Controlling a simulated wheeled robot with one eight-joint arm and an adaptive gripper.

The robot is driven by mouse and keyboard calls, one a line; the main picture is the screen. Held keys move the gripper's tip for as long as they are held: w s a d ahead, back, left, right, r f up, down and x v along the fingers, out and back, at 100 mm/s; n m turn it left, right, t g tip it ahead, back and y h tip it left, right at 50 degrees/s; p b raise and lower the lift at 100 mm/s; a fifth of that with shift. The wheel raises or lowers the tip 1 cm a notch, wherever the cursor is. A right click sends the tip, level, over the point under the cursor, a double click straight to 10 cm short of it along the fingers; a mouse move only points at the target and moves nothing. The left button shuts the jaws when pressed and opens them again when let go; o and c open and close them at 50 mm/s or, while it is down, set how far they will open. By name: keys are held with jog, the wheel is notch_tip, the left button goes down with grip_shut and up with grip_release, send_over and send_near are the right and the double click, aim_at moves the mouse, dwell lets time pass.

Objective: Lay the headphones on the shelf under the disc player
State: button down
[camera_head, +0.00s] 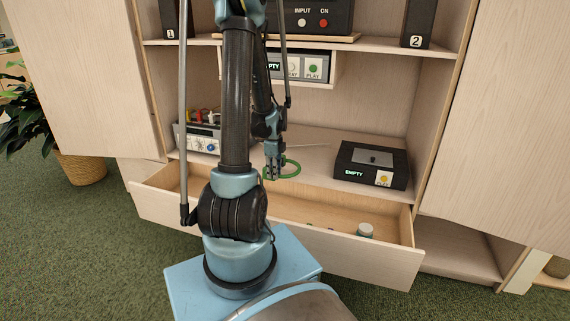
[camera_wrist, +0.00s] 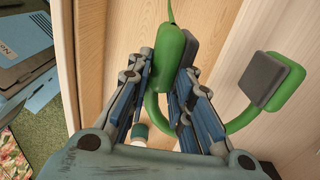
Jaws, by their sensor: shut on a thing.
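The headphones are green with dark grey ear pads; they show in the wrist view (camera_wrist: 238,122) and, small, in the head view (camera_head: 293,169). My gripper (camera_head: 274,174) is shut on one green ear cup, between its blue-grey fingers in the wrist view (camera_wrist: 160,88). The other cup and the band extend to the right. The headphones are at the front of the middle shelf (camera_head: 318,146), near the open drawer; whether they touch the shelf I cannot tell. A player with a green PLAY button (camera_head: 300,66) sits in a niche above this shelf, partly behind my arm.
A black box reading EMPTY (camera_head: 368,165) stands at the shelf's right; a device with knobs (camera_head: 198,140) stands at its left. The open drawer (camera_head: 335,215) juts out below, with a small jar (camera_head: 365,230) inside. Cabinet doors stand open on both sides.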

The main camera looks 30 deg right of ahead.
aim_at(286, 159)
jog(key=w+d, duration=0.2)
jog(key=d, duration=0.1)
jog(key=w+d, duration=0.3)
jog(key=d, duration=0.1)
jog(key=w+d, duration=0.3)
jog(key=d, duration=0.1)
jog(key=shift+w, duration=0.15)
jog(key=shift+w+d+f, duration=0.2)
jog(key=shift+f, duration=0.7)
jog(key=shift+w+d+f, duration=0.15)
jog(key=shift+f, duration=0.7)
jog(key=c, duration=1.4)
grip_release()
jog(key=shift+c, duration=0.2)
jog(key=shift+r, duration=0.1)
notch_tip(286, 159, up, 7)
jog(key=shift+r, duration=0.2)
jog(key=shift+s, duration=0.1)
